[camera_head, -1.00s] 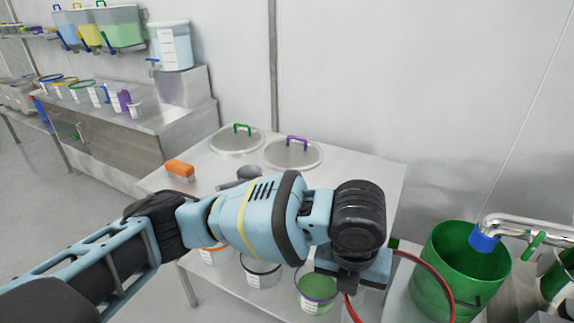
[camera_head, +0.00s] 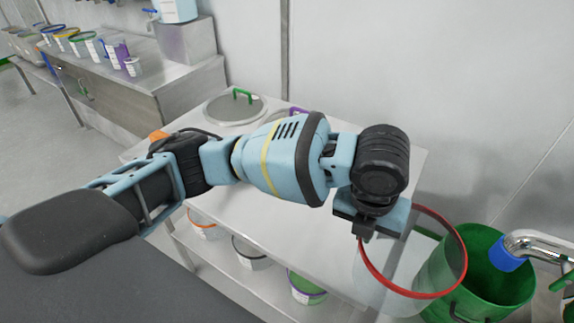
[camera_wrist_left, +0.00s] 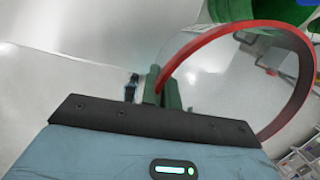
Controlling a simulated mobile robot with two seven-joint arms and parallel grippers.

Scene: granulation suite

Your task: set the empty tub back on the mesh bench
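The tub (camera_head: 410,288) is clear-walled with a red rim, and I see nothing inside it. It is at the right of the head view, in front of the green bin. Its red rim also shows in the wrist view (camera_wrist_left: 213,32). My left gripper (camera_head: 366,234) is at the left side of the rim. In the wrist view its fingers (camera_wrist_left: 145,88) close at the rim's near edge, and it appears to hold the tub there. A steel bench (camera_head: 235,230) lies under and behind my left arm; no mesh is visible on it. My right gripper is out of view.
Round lids, one with a green handle (camera_head: 235,108), lie at the bench's back, beside a partly hidden orange item (camera_head: 158,135). Tubs with orange (camera_head: 203,228), black and green rims stand on the shelf below. The green bin (camera_head: 485,275) with a metal pipe (camera_head: 540,245) is at right.

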